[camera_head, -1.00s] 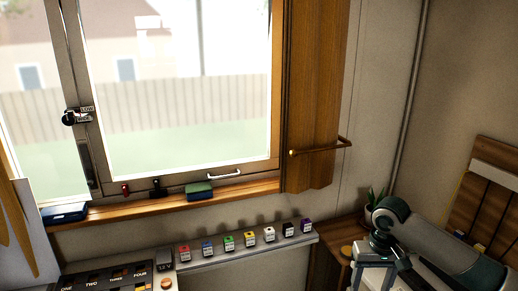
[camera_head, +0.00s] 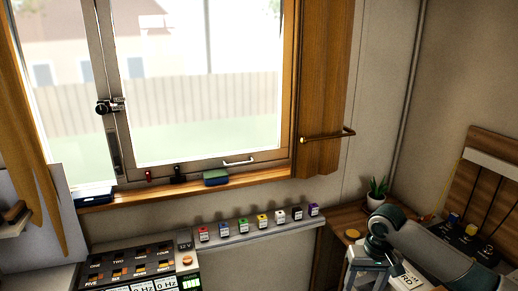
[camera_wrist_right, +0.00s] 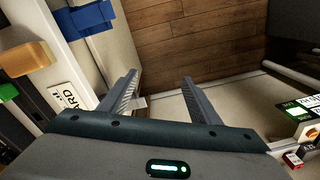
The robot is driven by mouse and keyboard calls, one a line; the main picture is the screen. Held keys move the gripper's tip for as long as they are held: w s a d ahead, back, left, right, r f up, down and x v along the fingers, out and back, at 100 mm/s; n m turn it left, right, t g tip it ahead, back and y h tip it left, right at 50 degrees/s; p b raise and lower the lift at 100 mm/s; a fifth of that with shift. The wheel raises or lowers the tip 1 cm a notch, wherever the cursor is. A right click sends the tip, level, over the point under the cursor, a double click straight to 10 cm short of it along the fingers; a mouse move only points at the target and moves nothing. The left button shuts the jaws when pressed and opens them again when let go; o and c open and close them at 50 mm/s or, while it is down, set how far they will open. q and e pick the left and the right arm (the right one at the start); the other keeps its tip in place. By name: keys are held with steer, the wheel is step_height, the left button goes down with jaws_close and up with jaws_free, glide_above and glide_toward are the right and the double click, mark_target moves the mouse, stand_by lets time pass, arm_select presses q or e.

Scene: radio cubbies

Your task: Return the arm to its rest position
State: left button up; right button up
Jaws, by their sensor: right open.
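My right arm (camera_head: 430,250) comes in from the lower right of the head view. Its gripper (camera_wrist_right: 158,80) shows in the wrist view with its two grey fingers spread apart and nothing between them. Behind the fingers are a wood floor and a pale surface. In the head view the gripper is near the bottom edge, right of the shelf of small blocks, and its fingertips are not clear. My left gripper is not in view.
A potted plant (camera_head: 376,196) stands behind my right arm. A narrow shelf (camera_head: 268,236) holds several coloured blocks below the window. A labelled button panel (camera_head: 140,265) is at lower left. In the wrist view, a blue block (camera_wrist_right: 92,18) and an orange block (camera_wrist_right: 27,58) lie left.

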steer(key=w+a+f+t+y, duration=0.1)
steer(key=a+f, duration=0.2)
steer(key=f, duration=0.4)
steer(key=w+a+f+t+y, duration=0.1)
steer(key=w+a+f, duration=0.1)
steer(key=f, duration=0.5)
steer(key=s+a+f+t, duration=0.1)
steer(key=s+f, duration=0.1)
steer(key=f, duration=0.6)
steer(key=s+a+f+t, duration=0.1)
steer(key=s+f, duration=0.2)
steer(key=f, duration=0.6)
steer(key=s+a+f+n, duration=0.1)
steer(key=s+f, duration=0.6)
steer(key=s, duration=0.4)
steer(key=s+a+f+n+t, duration=0.1)
steer(key=s+f, duration=0.6)
steer(key=s, duration=0.5)
steer(key=s+a+f+n, duration=0.1)
steer(key=s+f, duration=0.7)
steer(key=s, duration=0.4)
steer(key=shift+s+t+h, duration=0.2)
steer(key=shift+t+h, duration=0.2)
